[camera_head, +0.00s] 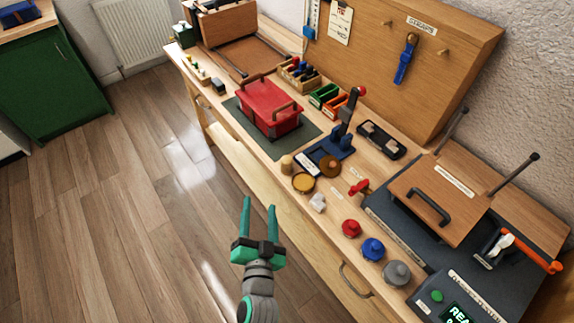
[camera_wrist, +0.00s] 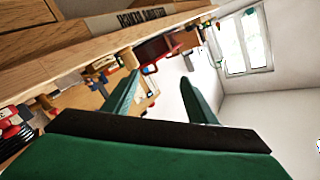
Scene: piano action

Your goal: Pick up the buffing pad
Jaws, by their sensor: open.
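I cannot tell for certain which item is the buffing pad. A round yellow piece in a dark rim (camera_head: 303,182), a brown disc (camera_head: 330,166) and a crumpled white piece (camera_head: 318,202) are close together near the bench's front edge. My gripper (camera_head: 259,204) is open and empty, in front of the bench and to the left of these items in the head view. Its two green fingers also show apart in the wrist view (camera_wrist: 160,88), with nothing between them. The small items in the wrist view are too tilted and small to name.
On the bench (camera_head: 289,208) stand a red box (camera_head: 270,103) on a dark mat, a blue stand (camera_head: 335,148), a red knob (camera_head: 351,228), a blue knob (camera_head: 372,248) and a grey knob (camera_head: 396,273). A dark machine (camera_head: 408,232) fills the right. The floor before the bench is clear.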

